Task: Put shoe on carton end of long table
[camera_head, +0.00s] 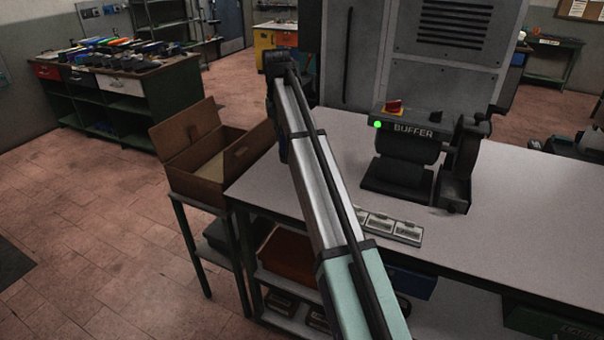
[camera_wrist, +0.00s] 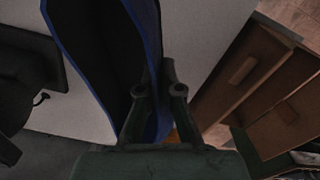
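A blue shoe with a dark inside (camera_wrist: 108,60) fills the upper left of the wrist view. My gripper (camera_wrist: 158,78) has one finger on each side of the shoe's blue wall and looks shut on it. The long table's pale top (camera_head: 520,225) shows in the head view; in the wrist view the table top (camera_wrist: 205,35) lies below the shoe, near the carton. I cannot tell whether the shoe touches the table. The open brown carton (camera_head: 205,185) stands at the table's left end; it also shows at the right of the wrist view (camera_wrist: 240,75). My arm hides gripper and shoe in the head view.
A buffer machine (camera_head: 405,160) with a green light stands on the table, right of my arm. A flat grey panel strip (camera_head: 392,226) lies before it. Bins sit on the shelf below. The table top at right is clear.

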